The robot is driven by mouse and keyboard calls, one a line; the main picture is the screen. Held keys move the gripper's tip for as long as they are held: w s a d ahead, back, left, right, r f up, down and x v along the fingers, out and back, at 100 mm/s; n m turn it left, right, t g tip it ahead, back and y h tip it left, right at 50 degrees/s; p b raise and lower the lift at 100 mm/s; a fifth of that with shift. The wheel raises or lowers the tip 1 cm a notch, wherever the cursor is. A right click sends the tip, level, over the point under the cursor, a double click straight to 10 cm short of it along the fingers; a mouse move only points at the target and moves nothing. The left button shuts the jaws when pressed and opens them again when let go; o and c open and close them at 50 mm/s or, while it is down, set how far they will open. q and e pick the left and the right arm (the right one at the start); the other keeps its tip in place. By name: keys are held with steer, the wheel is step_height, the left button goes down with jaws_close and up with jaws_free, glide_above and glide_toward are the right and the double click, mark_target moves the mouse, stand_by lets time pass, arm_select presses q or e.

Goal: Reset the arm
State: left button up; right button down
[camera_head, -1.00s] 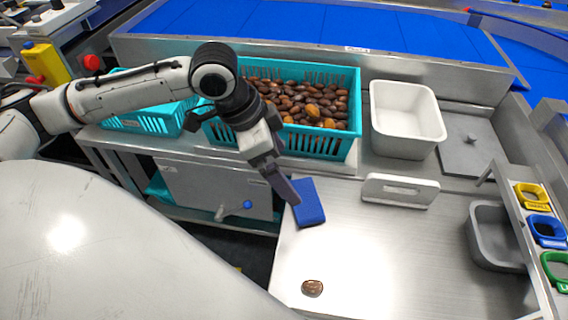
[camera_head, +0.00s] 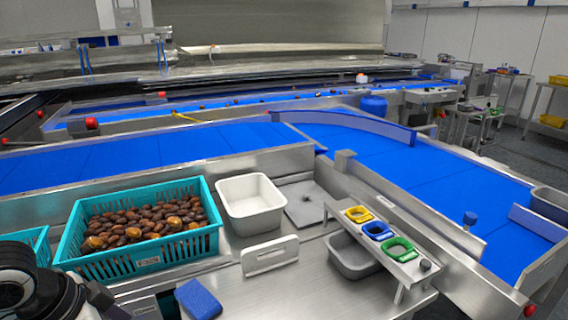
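My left arm shows only at the bottom left corner, as a dark wrist joint with a dark piece of the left gripper (camera_head: 99,297) beside it. Its fingers are mostly cut off by the lower edge, so I cannot tell whether they are open or shut. It is left of a blue block (camera_head: 198,299) lying on the steel worktop (camera_head: 290,292), with a gap between them. My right gripper is not in view.
A teal crate (camera_head: 65,250) of brown dates (camera_head: 140,226) stands at the left, beside a white tub (camera_head: 250,204). A white handled plate (camera_head: 270,256), a grey bin (camera_head: 350,258) and yellow, blue and green rings (camera_head: 378,231) are further right. Blue conveyors (camera_head: 150,154) run behind.

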arm_select(q)
steer(key=s+d+f+h, duration=0.1)
steer(key=s+d+f, duration=0.4)
steer(key=d+f, duration=0.4)
steer(key=s+a+f+n+y, duration=0.2)
steer(key=s+f+n, duration=0.1)
steer(key=s, duration=0.2)
steer(key=s+a+f+n+y, duration=0.2)
steer(key=s+a+f+n, duration=0.1)
steer(key=s, duration=0.3)
steer(key=w+d+f+t+h, duration=0.1)
steer(key=w+d+f+t, duration=0.1)
steer(key=f, duration=0.4)
steer(key=w+d+f+t+h, duration=0.1)
steer(key=d+f+t, duration=0.1)
steer(key=f, duration=0.3)
steer(key=shift+w+d+f+t, duration=0.35)
steer(key=shift+w+f+t, duration=0.05)
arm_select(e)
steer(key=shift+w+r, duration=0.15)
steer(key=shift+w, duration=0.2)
